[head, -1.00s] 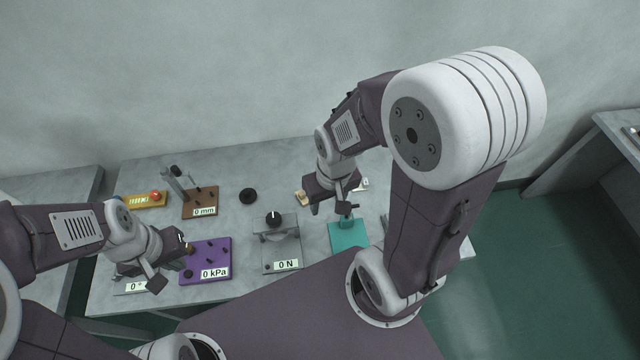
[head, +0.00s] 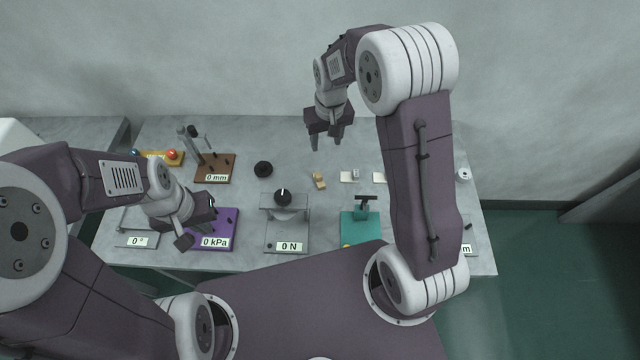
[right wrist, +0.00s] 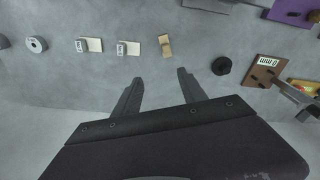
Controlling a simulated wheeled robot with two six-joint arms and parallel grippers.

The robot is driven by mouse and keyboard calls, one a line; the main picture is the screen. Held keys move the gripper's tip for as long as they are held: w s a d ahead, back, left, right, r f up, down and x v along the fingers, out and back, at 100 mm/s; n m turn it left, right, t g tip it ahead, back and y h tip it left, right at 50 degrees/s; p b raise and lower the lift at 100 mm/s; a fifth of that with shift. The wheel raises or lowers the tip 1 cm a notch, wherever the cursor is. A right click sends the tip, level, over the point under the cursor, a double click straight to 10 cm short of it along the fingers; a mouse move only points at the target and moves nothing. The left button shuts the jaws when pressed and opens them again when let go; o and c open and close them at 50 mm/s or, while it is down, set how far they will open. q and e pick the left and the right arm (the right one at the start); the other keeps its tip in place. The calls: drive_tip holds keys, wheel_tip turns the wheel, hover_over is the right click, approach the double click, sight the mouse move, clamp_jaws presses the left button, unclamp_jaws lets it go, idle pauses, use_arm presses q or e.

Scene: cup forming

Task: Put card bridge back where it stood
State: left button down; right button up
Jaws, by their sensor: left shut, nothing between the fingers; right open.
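The card bridge, which I take to be the small tan folded piece (head: 319,180), lies on the grey bench behind the force stand marked 0 N. It also shows in the right wrist view (right wrist: 165,46), beyond my fingertips. My right gripper (head: 326,143) is open and empty, raised above the back of the bench and apart from the tan piece. Its two spread fingers show in the right wrist view (right wrist: 157,85). My left gripper (head: 197,222) is shut and empty beside the purple 0 kPa block (head: 222,226).
White cards (head: 346,177) with small blocks lie right of the tan piece. A black disc (head: 263,169) lies to its left. The force stand (head: 288,228) and a teal press (head: 360,228) stand in front. A brown 0 mm block (head: 222,170) is further left.

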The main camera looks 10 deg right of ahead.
drive_tip(key=b, duration=0.1)
hover_over(319, 176)
drive_tip(key=w, duration=0.1)
wheel_tip(319, 176, down, 6)
drive_tip(key=shift+g, duration=0.6)
drive_tip(key=f, duration=0.2)
drive_tip(key=s+f+b, duration=0.1)
drive_tip(key=f, duration=0.1)
drive_tip(key=shift+s+n, duration=0.1)
drive_tip(key=shift+n, duration=0.2)
wheel_tip(319, 176, down, 3)
drive_tip(key=shift+s+d, duration=0.1)
drive_tip(key=shift+s, duration=0.05)
drive_tip(key=shift+f+p, duration=0.3)
drive_tip(key=shift+f, duration=0.1)
drive_tip(key=f, duration=0.2)
drive_tip(key=f+p, duration=0.1)
drive_tip(key=f, duration=0.1)
drive_tip(key=shift+w, duration=0.25)
drive_tip(key=shift+w+f, duration=0.1)
drive_tip(key=shift+f, duration=0.4)
use_arm(q)
drive_tip(key=shift+a+f, duration=0.2)
drive_tip(key=shift+f, duration=0.9)
use_arm(e)
clamp_jaws()
